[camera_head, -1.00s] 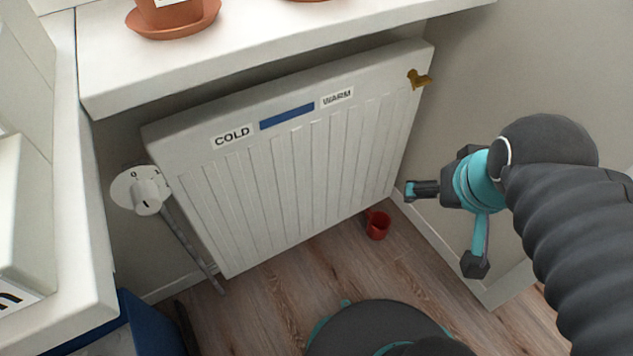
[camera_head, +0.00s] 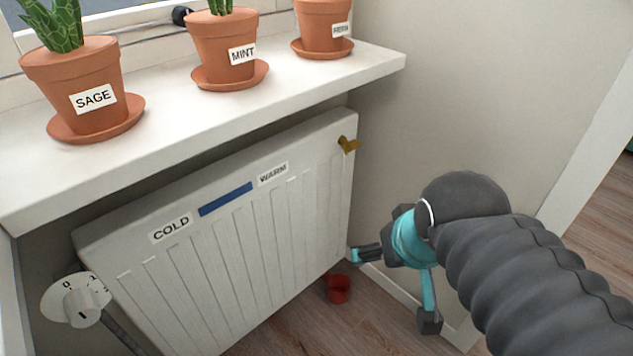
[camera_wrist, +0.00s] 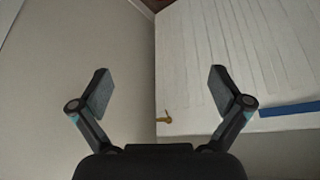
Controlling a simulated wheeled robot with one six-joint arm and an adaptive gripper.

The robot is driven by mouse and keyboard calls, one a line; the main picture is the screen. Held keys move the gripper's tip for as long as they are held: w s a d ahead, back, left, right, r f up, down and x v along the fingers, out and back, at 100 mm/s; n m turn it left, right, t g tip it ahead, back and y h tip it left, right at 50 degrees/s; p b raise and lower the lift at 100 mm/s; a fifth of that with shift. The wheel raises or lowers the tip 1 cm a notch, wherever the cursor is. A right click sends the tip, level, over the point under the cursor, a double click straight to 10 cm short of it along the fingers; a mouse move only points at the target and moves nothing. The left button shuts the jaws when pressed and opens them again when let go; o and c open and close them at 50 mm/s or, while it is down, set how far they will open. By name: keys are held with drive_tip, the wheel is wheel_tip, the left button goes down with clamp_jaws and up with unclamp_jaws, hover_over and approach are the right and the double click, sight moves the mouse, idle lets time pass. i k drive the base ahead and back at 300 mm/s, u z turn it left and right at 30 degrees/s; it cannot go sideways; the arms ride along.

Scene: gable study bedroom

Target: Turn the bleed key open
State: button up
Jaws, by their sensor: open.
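The brass bleed key (camera_head: 348,145) sits at the upper right corner of the white radiator (camera_head: 230,240). In the wrist view the key (camera_wrist: 164,118) shows small, between my fingers and beyond them, at the radiator's edge. My gripper (camera_wrist: 160,88) is open and empty, its two fingers spread apart. In the head view my gripper (camera_head: 357,254) is to the right of the radiator, below the key and apart from it. The exact gap to the key is hard to tell.
A white sill (camera_head: 170,115) overhangs the radiator and holds potted plants, including sage (camera_head: 85,85) and mint (camera_head: 227,50). A red cup (camera_head: 338,289) stands on the floor below. A valve dial (camera_head: 75,300) is at the left. The wall (camera_head: 460,90) is close on the right.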

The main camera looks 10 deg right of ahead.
sight(348, 146)
drive_tip(key=u, duration=0.5)
drive_tip(key=k, duration=1.25)
drive_tip(key=u, duration=0.7)
drive_tip(key=i, duration=0.55)
drive_tip(key=z, duration=0.15)
